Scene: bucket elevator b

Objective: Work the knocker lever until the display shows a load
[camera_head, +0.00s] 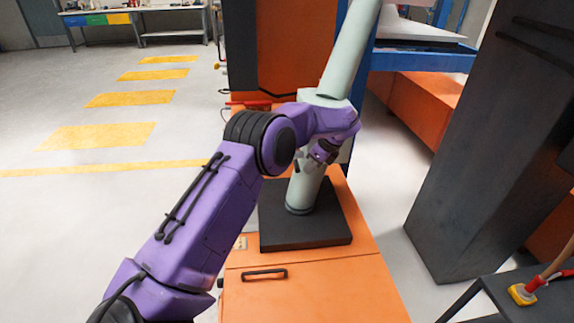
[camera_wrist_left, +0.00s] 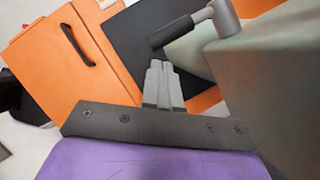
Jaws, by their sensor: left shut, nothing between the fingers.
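The knocker lever shows in the left wrist view as a black grip (camera_wrist_left: 172,32) on a short grey metal arm, mounted on the grey-green pipe (camera_wrist_left: 262,85). My left gripper (camera_wrist_left: 161,68) is shut and empty. Its fingertips are just below the black grip in that view; I cannot tell whether they touch it. In the head view my left gripper (camera_head: 306,165) is in front of the pipe (camera_head: 345,60), and my purple forearm hides part of the pipe. I cannot make out the lever there. No display is readable in either view. My right gripper is out of view.
The pipe stands on a black plate (camera_head: 275,236) on an orange cabinet (camera_head: 330,290) with a black handle. A dark column (camera_head: 480,150) leans at the right, and a dark bench (camera_head: 505,300) holds a red-and-yellow tool. The floor at left is open.

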